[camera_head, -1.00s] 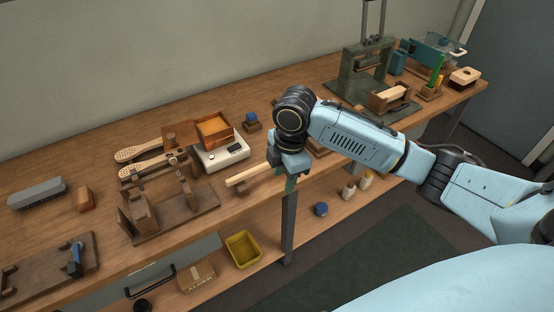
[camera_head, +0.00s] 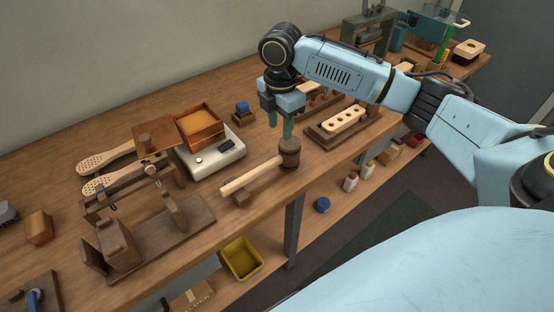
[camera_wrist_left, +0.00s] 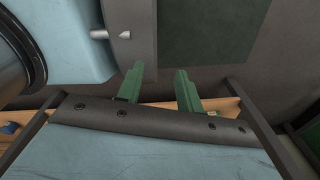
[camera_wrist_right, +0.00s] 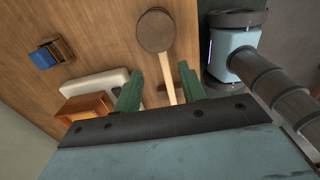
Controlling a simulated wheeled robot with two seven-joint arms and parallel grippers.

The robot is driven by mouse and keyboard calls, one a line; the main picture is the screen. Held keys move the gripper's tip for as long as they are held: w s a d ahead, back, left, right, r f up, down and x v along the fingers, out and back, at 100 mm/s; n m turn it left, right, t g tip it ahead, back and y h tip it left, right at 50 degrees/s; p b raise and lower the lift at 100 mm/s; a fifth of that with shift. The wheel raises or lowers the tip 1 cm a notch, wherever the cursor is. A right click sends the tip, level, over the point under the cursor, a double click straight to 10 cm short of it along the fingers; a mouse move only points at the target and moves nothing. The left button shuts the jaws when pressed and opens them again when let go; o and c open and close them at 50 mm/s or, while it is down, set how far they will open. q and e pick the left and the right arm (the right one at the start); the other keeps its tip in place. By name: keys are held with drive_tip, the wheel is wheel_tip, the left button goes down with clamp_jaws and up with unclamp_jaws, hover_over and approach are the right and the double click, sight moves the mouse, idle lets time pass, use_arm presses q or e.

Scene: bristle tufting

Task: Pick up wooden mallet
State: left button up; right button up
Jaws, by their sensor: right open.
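The wooden mallet (camera_head: 251,175) lies near the front edge of the workbench, its pale handle pointing left and its dark round head (camera_head: 290,153) at the right. My right gripper (camera_head: 281,132) is open, pointing down just behind and above the mallet head, with nothing held. In the right wrist view the mallet head (camera_wrist_right: 155,31) shows beyond the fingertips, and its handle runs back between the two green fingers (camera_wrist_right: 160,66) in the picture. My left gripper (camera_wrist_left: 160,72) shows only in its wrist view, fingers apart and empty.
A white scale (camera_head: 216,155) with an orange-filled tray stands left of the mallet. A wooden clamp fixture (camera_head: 175,225) is at front left. A block with holes (camera_head: 343,119) sits in a tray to the right. A small blue-topped block (camera_head: 242,110) is behind.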

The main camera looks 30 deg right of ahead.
drive_tip(key=b, duration=0.1)
hover_over(278, 157)
drive_tip(key=f, duration=0.6)
drive_tip(key=shift+d+f, duration=0.2)
drive_tip(key=shift+d, duration=0.1)
drive_tip(key=shift+a+f, duration=0.1)
drive_tip(key=shift+f, duration=1)
drive_tip(key=f, duration=0.1)
drive_tip(key=f+b, duration=0.1)
drive_tip(key=f, duration=0.2)
drive_tip(key=shift+a+f+b, duration=0.15)
drive_tip(key=shift+a+b, duration=0.1)
drive_tip(key=shift+b, duration=0.05)
use_arm(q)
drive_tip(key=shift+w+a+f, duration=0.15)
drive_tip(key=shift+a+f, duration=0.5)
drive_tip(key=shift+f, duration=0.05)
drive_tip(key=shift+w+a+f, duration=0.15)
drive_tip(key=shift+a+f, duration=0.45)
drive_tip(key=shift+f, duration=0.05)
use_arm(e)
clamp_jaws()
